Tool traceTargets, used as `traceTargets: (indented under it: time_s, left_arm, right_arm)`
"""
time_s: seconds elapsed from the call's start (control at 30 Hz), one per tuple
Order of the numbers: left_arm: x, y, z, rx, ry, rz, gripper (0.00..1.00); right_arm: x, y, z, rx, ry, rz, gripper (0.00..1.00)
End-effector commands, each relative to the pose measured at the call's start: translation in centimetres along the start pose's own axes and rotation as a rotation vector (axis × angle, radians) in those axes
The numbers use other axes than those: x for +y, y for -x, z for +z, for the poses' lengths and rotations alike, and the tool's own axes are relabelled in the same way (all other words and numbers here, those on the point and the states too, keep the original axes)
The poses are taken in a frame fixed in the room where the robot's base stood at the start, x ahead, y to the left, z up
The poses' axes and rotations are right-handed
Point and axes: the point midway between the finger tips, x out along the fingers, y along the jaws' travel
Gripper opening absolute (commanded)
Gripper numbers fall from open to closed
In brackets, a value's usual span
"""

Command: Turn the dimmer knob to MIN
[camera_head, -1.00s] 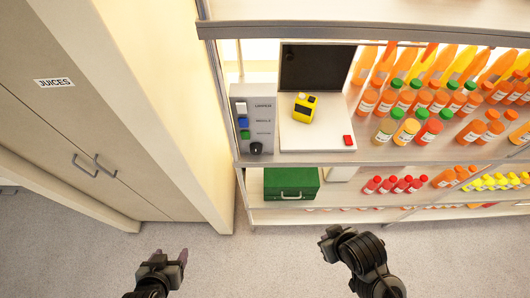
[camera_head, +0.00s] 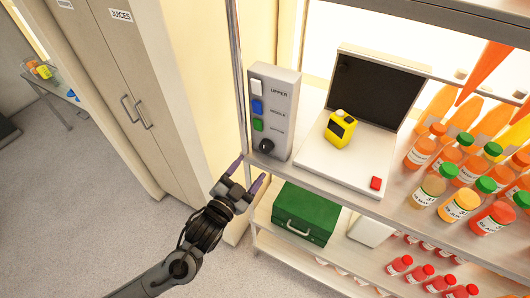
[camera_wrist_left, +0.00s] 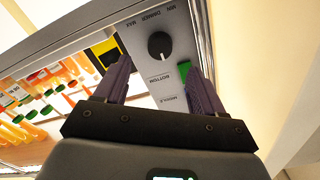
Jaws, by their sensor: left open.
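The dimmer knob (camera_head: 266,146) is a round black knob low on the grey control panel (camera_head: 284,117), below the white, blue and green switches. In the left wrist view the knob (camera_wrist_left: 159,45) has a light pointer line, with MIN and MAX lettering beside it. My left gripper (camera_head: 248,182) is open and empty, in front of and below the knob, apart from it. In the left wrist view its two purple-grey fingers (camera_wrist_left: 160,78) spread with the knob beyond and between them. My right gripper is out of view.
A white box with a dark raised panel (camera_head: 345,165) and a yellow device (camera_head: 341,128) stand right of the control panel. Juice bottles (camera_head: 458,204) fill the shelf at right. A green case (camera_head: 305,213) sits on the lower shelf. A cabinet (camera_head: 140,85) stands at left.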

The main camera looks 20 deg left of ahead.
Motion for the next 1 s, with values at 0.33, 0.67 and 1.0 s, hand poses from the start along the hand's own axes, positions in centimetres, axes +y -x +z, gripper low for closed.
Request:
traceTargets:
  time_s: [0.33, 0.67, 1.0]
  left_arm:
    - [-0.2, -5.7, -0.2, 0.001, 0.001, -0.002, 0.69]
    - [-0.1, -8.2, 0.0, -0.001, 0.001, -0.001, 0.69]
    - [0.0, -8.3, 0.0, -0.001, 0.001, -0.001, 0.65]
  right_arm:
    - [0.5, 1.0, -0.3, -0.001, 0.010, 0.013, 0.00]
    - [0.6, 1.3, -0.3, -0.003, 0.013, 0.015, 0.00]
    - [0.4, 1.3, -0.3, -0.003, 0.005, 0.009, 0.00]
